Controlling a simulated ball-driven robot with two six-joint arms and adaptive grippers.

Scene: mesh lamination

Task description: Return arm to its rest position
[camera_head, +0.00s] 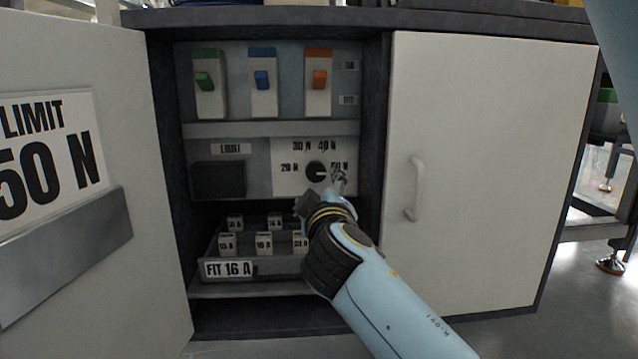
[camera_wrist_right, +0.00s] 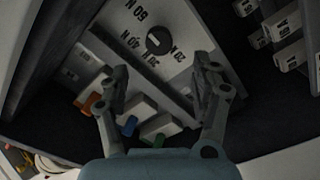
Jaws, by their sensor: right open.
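My right arm reaches in from the lower right in the head view, up to the open cabinet. My right gripper (camera_head: 339,180) is in front of the dial panel, just right of and below the black knob (camera_head: 317,172). In the right wrist view the two fingers of the gripper (camera_wrist_right: 163,82) are spread with nothing between them. The knob (camera_wrist_right: 159,40) shows beyond the fingertips there, apart from them, with a pale line on its face. Force markings surround it. My left gripper is not in view.
Green, blue and orange switches (camera_head: 262,80) sit above the dial. A tray (camera_head: 230,268) labelled FIT 16 A holds several small blocks below. The open left door (camera_head: 150,180) carries a LIMIT 50 N sign (camera_head: 45,145). The closed right door (camera_head: 480,160) has a handle (camera_head: 415,188).

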